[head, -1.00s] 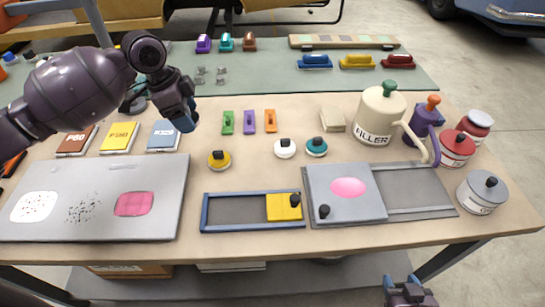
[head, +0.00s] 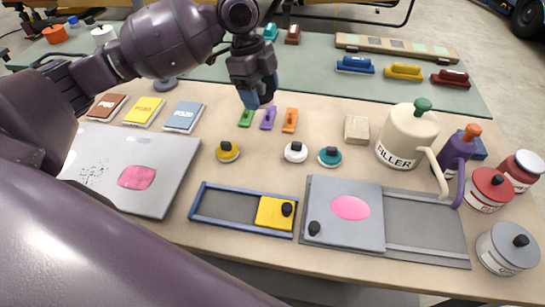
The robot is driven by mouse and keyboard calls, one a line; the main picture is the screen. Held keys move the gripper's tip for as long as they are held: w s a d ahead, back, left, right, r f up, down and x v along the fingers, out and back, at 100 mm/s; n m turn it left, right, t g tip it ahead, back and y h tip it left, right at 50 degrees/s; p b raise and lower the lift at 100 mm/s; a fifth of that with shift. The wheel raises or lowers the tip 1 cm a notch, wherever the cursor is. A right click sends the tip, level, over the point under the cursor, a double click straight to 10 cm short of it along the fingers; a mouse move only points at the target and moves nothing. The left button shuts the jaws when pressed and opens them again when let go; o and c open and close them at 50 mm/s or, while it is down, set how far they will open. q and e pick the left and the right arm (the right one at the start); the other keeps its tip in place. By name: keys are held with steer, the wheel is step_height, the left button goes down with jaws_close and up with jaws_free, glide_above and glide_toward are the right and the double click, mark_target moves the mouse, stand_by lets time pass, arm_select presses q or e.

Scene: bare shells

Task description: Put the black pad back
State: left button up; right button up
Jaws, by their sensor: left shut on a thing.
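My left gripper (head: 258,100) is above the table, just behind the green and purple blocks. It is shut on a small dark thing, which I take to be the black pad; the fingers hide most of it and its shape is unclear. Round pads with black knobs stand in a row on the table: a yellow one (head: 227,152), a white one (head: 295,153) and a teal one (head: 330,157). Bare table shows between the yellow and white pads. My right gripper is not in view.
Green (head: 246,118), purple (head: 268,118) and orange (head: 289,120) blocks lie below the gripper. A blue-framed tray (head: 232,220) and a grey panel (head: 345,235) are at the front. The filler jug (head: 405,140) and several cans stand right. My arm covers the left front.

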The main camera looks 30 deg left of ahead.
arm_select(q)
steer(key=shift+s+a+f, duration=0.1)
steer(key=shift+a, duration=0.05)
steer(key=b, duration=0.1)
glide_above(264, 161)
steer(key=f, duration=0.9)
steer(key=a+f, duration=0.1)
steer(key=f, duration=0.3)
steer(key=shift+f, duration=0.3)
steer(key=shift+f+b, duration=0.55)
steer(key=shift+f, duration=2.65)
steer(key=shift+r, duration=0.1)
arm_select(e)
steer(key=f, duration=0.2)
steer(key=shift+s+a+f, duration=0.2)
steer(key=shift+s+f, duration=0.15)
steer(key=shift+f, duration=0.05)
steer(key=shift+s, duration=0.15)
arm_select(q)
steer(key=o, duration=0.9)
steer(key=shift+o, duration=0.2)
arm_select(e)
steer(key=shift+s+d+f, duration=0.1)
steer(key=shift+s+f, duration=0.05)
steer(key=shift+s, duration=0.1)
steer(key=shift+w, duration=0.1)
